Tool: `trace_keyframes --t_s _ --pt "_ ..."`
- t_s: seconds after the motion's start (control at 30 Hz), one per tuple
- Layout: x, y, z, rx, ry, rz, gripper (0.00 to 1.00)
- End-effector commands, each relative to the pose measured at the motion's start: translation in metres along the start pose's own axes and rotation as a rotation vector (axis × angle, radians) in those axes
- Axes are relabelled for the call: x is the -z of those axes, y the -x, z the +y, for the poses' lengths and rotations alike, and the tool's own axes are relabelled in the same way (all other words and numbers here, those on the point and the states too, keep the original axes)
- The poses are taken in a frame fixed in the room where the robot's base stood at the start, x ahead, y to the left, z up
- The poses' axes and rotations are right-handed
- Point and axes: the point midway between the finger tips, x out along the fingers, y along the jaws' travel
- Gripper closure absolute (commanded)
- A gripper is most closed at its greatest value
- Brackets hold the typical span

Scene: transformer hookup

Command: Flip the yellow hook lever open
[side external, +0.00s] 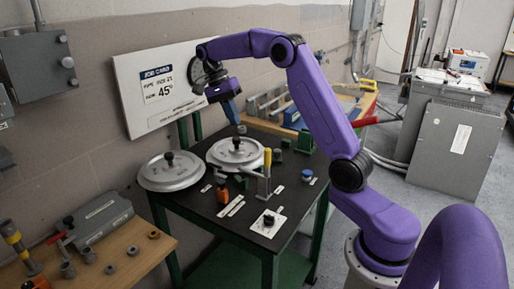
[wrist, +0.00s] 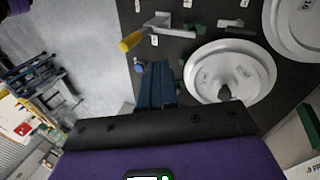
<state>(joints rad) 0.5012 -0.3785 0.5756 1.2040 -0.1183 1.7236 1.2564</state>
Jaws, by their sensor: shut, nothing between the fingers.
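The yellow hook lever (side external: 267,161) stands upright on a grey post near the middle of the dark table. It also shows in the wrist view as a yellow handle (wrist: 130,41) on a grey bracket. My gripper (side external: 238,124) has blue fingers that point down above the round plate's back part, higher than the lever and left of it. In the wrist view my gripper (wrist: 157,64) is shut and empty, with the lever ahead and to the left of the fingertips. The gripper appears apart from the lever.
Two round light plates with black knobs, one at the middle (side external: 225,156) and one at the left (side external: 160,181), sit on the dark table (side external: 200,207). An orange part (side external: 222,193), a white plate with a black knob (side external: 267,223) and a blue knob (side external: 307,174) lie around the lever. A job card board (side external: 185,108) stands behind.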

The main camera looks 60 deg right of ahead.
Motion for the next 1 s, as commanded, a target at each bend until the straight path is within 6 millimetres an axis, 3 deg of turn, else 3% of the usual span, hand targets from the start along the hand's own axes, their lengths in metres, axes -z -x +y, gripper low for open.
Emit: trace_keyframes --t_s 0.27,0.67,1.0 --pt "0.000 -0.029 0.001 -0.005 0.002 -0.002 1.00" --pt "-0.001 -0.101 0.001 -0.005 0.002 -0.002 1.00" --pt "0.000 -0.112 0.034 0.000 0.000 0.000 1.00"
